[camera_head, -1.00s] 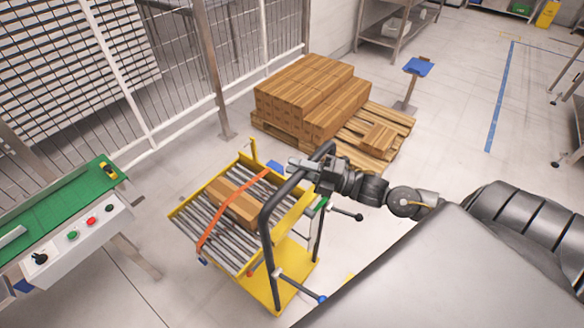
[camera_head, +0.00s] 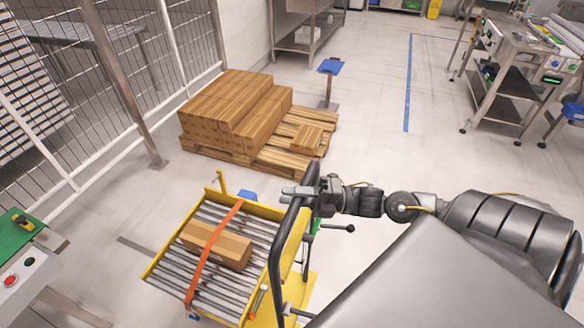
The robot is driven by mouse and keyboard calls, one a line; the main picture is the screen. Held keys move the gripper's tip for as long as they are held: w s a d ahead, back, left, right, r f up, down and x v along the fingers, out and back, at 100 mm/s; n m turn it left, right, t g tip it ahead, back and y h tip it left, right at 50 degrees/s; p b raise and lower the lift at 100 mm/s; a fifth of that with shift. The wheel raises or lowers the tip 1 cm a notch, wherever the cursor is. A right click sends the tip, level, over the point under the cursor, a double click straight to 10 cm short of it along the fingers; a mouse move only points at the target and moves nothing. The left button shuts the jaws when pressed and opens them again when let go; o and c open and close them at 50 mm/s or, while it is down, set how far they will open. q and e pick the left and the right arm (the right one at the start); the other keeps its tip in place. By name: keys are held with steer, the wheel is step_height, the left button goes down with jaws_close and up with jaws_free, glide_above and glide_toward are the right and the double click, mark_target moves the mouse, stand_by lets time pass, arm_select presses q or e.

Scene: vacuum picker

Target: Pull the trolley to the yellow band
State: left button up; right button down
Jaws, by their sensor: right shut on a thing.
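The yellow trolley (camera_head: 158,270) stands at the bottom centre with a roller top. A cardboard box (camera_head: 217,245) lies on its rollers under an orange strap (camera_head: 212,252). The trolley's dark handle (camera_head: 278,262) rises on its right side. My right gripper (camera_head: 300,191) is shut on the top of this handle, its arm reaching in from the right. My left gripper is not in view. No yellow band on the floor can be made out.
A pallet (camera_head: 262,164) stacked with cardboard boxes (camera_head: 232,105) stands behind the trolley, near a blue-topped post (camera_head: 330,68). A mesh fence (camera_head: 150,75) runs along the left. A green-topped conveyor (camera_head: 12,240) is at left. Open floor with a blue line (camera_head: 408,85) lies at right.

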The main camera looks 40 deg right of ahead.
steer(key=shift+s+d+f, duration=0.1)
steer(key=shift+s, duration=0.2)
steer(key=c, duration=1.2)
jaws_free()
steer(key=shift+d, duration=0.1)
steer(key=shift+s+d+f, duration=0.1)
steer(key=shift+s+d, duration=0.1)
steer(key=shift+d, duration=0.1)
steer(key=b+v, duration=0.1)
steer(key=v, duration=0.9)
steer(key=shift+b, duration=0.3)
